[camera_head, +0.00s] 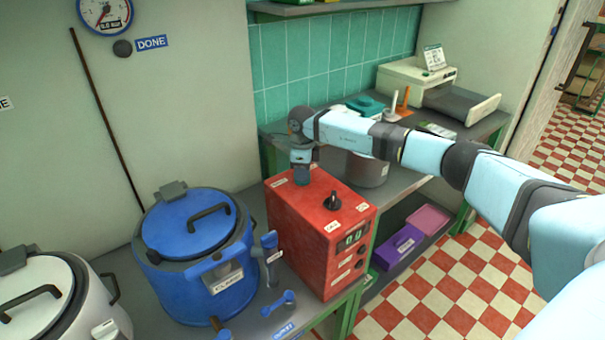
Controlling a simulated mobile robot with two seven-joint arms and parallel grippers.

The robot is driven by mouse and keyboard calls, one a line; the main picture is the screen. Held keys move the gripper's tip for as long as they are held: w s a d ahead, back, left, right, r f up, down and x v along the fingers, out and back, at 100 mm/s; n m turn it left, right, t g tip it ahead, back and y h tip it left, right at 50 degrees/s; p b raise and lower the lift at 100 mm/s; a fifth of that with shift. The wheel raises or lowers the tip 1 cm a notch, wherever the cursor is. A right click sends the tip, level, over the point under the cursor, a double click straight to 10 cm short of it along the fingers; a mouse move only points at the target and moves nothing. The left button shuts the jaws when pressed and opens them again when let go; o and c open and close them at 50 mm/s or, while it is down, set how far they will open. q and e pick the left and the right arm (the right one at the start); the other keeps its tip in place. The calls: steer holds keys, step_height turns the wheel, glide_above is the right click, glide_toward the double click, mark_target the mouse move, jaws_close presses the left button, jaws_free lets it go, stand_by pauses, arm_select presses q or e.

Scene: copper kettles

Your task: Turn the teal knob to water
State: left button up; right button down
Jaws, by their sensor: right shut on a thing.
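A red control box (308,235) stands on the grey counter. My right arm reaches in from the right, and my right gripper (302,172) points down at the back of the box's top. It is shut on what appears to be the teal knob, which it mostly hides; only a small dark teal part (303,179) shows beneath the fingers. A small white label (280,182) lies left of it, too small to read. Which way the knob points is hidden. My left gripper is not in view.
A black knob (332,201) sits farther forward on the box's top. A blue lidded kettle (195,250) and a white one (50,300) stand to the left. A grey pot (367,170) stands behind the box, under my arm. Purple bins (398,246) lie on the lower shelf.

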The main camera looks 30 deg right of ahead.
steer(key=shift+n, duration=0.3)
steer(key=c, duration=1.1)
jaws_free()
steer(key=shift+r, duration=0.15)
steer(key=shift+r, duration=6.85)
steer(key=shift+f, duration=0.1)
